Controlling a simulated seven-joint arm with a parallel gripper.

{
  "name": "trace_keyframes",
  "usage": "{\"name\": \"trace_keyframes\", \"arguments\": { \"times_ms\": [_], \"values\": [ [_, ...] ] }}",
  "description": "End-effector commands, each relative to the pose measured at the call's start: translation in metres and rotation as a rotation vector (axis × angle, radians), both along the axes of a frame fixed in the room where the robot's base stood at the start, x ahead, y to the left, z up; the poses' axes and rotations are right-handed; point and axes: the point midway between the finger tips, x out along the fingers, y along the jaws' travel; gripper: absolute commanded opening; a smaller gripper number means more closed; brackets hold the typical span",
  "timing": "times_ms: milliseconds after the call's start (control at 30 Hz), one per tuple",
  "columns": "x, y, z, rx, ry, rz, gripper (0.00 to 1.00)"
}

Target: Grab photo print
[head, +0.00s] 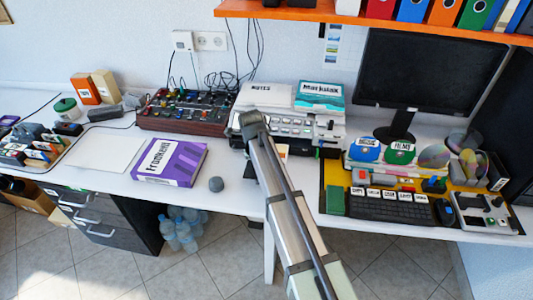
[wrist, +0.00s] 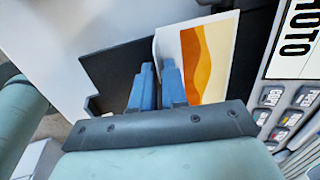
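The photo print (wrist: 208,62) is a white-bordered sheet with orange and yellow wavy bands, in the wrist view just beyond my fingers. It lies against a dark surface beside the photo machine. In the head view a small pale and orange patch of it (head: 282,150) shows beside my arm. My gripper (wrist: 159,68) has two blue fingers with a narrow gap between them. The print's left white edge is at this gap, and the right finger overlaps the border. I cannot tell whether either finger touches it. In the head view my arm hides the fingertips.
The photo machine (wrist: 294,95) with labelled buttons is close on the right in the wrist view. A keyboard (head: 390,207) is right. An orange shelf (head: 300,13) hangs above.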

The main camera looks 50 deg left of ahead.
Motion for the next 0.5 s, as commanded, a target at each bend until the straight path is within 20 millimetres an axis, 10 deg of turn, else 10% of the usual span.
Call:
{"name": "trace_keyframes", "arguments": {
  "times_ms": [500],
  "values": [
    [0.0002,0.0004,-0.0016,0.001,0.000,0.000,0.00]
  ]
}}
